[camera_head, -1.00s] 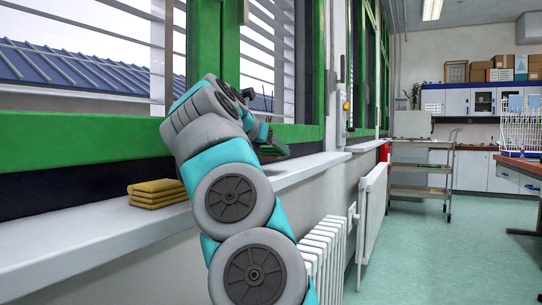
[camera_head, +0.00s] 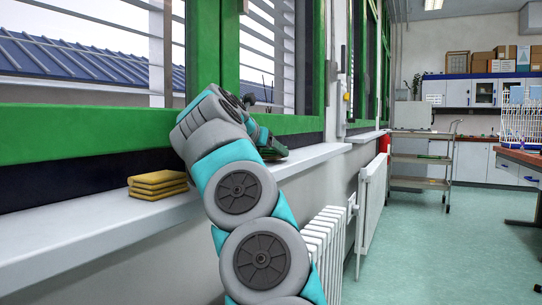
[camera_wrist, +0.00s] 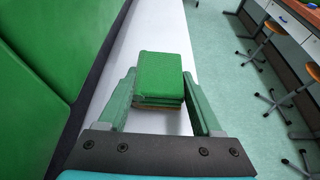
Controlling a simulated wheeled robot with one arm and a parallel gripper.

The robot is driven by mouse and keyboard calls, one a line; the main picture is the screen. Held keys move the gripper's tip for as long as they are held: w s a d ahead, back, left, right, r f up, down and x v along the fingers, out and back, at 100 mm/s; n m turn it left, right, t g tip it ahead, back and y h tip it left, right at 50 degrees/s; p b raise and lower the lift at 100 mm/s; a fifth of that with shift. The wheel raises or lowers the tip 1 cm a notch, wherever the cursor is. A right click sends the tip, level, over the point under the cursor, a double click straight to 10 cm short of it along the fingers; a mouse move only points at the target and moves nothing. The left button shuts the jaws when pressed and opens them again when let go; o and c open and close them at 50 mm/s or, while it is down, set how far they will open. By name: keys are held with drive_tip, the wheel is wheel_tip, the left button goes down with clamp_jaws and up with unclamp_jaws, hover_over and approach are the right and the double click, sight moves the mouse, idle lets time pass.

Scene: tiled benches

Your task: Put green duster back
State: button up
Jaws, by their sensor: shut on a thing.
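The green duster (camera_wrist: 162,72) is a small stack of folded green cloth with a brownish lower edge. It sits between the two green fingers of my gripper (camera_wrist: 160,84) in the wrist view, and the gripper is shut on it. The white window sill (camera_wrist: 158,26) lies beneath. In the head view, my gripper (camera_head: 271,148) is low over the far part of the sill (camera_head: 312,158), close to the green window frame. My arm hides part of it, and I cannot tell whether the duster touches the sill.
A folded yellow cloth stack (camera_head: 158,184) lies on the nearer sill. White radiators (camera_head: 325,237) stand below the sill. A metal trolley (camera_head: 421,160) is farther back. Stools (camera_wrist: 272,32) and a bench (camera_wrist: 301,20) are at the right. The green floor is mostly clear.

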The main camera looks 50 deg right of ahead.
sight(267, 153)
drive_tip(key=shift+f, duration=0.35)
drive_tip(key=shift+f+b, duration=0.25)
drive_tip(key=shift+b, duration=0.1)
drive_tip(key=o, duration=1.3)
drive_tip(key=shift+r, duration=0.1)
drive_tip(key=shift+o, duration=0.2)
drive_tip(key=shift+r+p, duration=0.1)
drive_tip(key=shift+p, duration=0.2)
drive_tip(key=v, duration=0.2)
drive_tip(key=b+v, duration=0.1)
drive_tip(key=v, duration=0.4)
drive_tip(key=shift+s+a, duration=0.15)
drive_tip(key=shift+a, duration=0.3)
